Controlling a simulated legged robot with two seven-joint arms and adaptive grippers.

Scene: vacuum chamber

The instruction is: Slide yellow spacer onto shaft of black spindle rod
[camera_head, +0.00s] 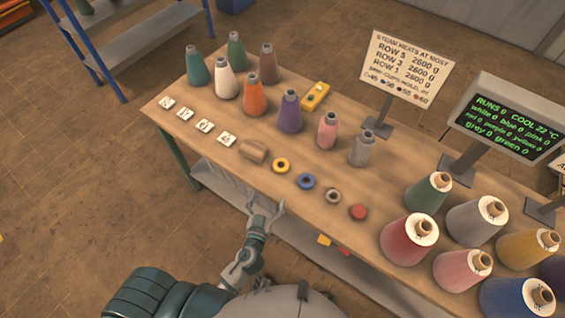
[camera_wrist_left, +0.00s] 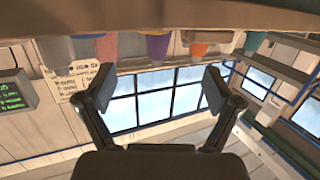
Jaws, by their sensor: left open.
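The yellow spacer (camera_head: 281,166) is a small ring lying flat on the wooden table (camera_head: 225,107), near its front edge, in the head view. I cannot pick out a black spindle rod in either view. My left gripper (camera_head: 266,208) is beside the table's front edge, apart from the yellow spacer. In the left wrist view the two fingers of my left gripper (camera_wrist_left: 158,88) are spread wide with nothing between them. That view looks from below the table edge toward windows, and the spacer does not show there. My right gripper is not in view.
A blue ring (camera_head: 306,181), a grey ring (camera_head: 333,196) and a red disc (camera_head: 358,212) lie right of the spacer. A wooden block (camera_head: 253,151) lies left. Coloured cones stand behind, large thread spools (camera_head: 409,240) at right. A sign (camera_head: 405,66) and a screen (camera_head: 510,115) stand farther back.

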